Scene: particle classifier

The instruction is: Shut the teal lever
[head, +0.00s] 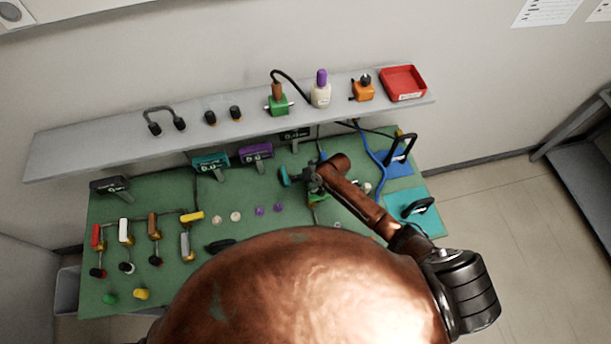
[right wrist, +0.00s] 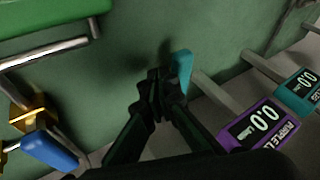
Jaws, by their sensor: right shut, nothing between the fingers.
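The teal lever (head: 284,177) shows as a small teal handle by the green panel, just left of my right gripper in the head view. In the right wrist view the teal handle (right wrist: 182,70) stands right beside the fingertips. My right gripper (head: 307,181) is shut with nothing in it, its dark fingers (right wrist: 163,88) close together. I cannot tell whether the fingers touch the handle. The lever's base and pipe are mostly hidden by the gripper. My left gripper is in neither view.
Red (head: 96,235), white (head: 125,230) and brown (head: 153,225) levers stand at the left of the green board (head: 190,285). A blue handle (right wrist: 50,150) and purple display (right wrist: 262,126) lie near the gripper. A grey shelf (head: 190,118) runs behind.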

